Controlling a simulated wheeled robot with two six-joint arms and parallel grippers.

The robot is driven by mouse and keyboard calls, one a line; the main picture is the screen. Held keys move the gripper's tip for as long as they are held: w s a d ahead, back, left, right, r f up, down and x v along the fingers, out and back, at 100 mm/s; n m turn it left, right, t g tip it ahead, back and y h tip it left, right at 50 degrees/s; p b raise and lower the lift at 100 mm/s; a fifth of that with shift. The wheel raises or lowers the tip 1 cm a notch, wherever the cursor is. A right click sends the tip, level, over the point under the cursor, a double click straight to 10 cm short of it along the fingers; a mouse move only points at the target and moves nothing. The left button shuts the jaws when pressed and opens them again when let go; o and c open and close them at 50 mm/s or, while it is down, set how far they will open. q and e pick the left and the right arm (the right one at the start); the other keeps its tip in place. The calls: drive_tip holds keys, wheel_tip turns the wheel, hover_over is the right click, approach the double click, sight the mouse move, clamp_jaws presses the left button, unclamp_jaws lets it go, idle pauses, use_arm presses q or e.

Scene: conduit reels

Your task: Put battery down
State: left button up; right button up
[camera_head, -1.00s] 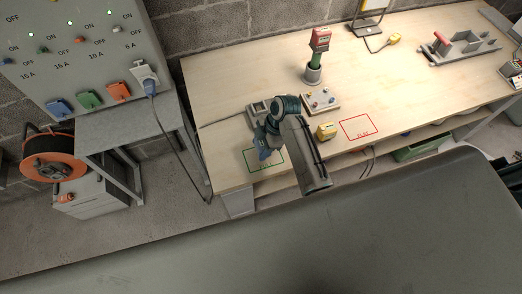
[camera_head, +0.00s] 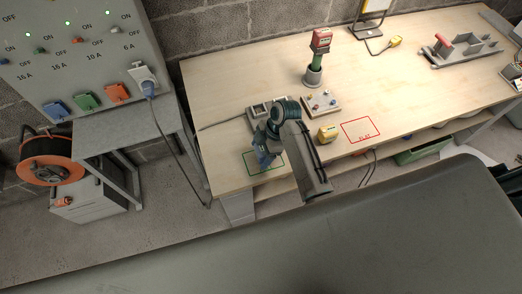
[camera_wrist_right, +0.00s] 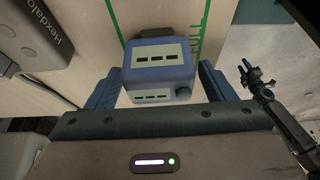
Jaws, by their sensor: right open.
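A blue battery (camera_wrist_right: 160,65) with pale slotted strips stands between the fingers of my right gripper (camera_wrist_right: 160,88) in the right wrist view. The fingers are open, one on each side of it; whether they touch it is hard to tell. Green lines of the outline marked FULL (camera_wrist_right: 198,35) run on both sides of the battery. In the head view my right gripper (camera_head: 263,158) is low over the green rectangle (camera_head: 280,163) at the bench's front left, and it hides most of the battery.
A yellow battery (camera_head: 328,134) sits just left of the red FLAT outline (camera_head: 347,128), which is empty. A grey charger (camera_head: 261,109) and a small board with knobs (camera_head: 321,102) stand behind my arm. A red-topped tool (camera_head: 321,40) stands upright in a holder farther back.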

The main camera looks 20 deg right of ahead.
drive_tip(key=shift+d+r, duration=0.2)
drive_tip(key=shift+r, duration=0.2)
drive_tip(key=b+v, duration=0.1)
drive_tip(key=v, duration=1)
drive_tip(key=shift+b, duration=0.35)
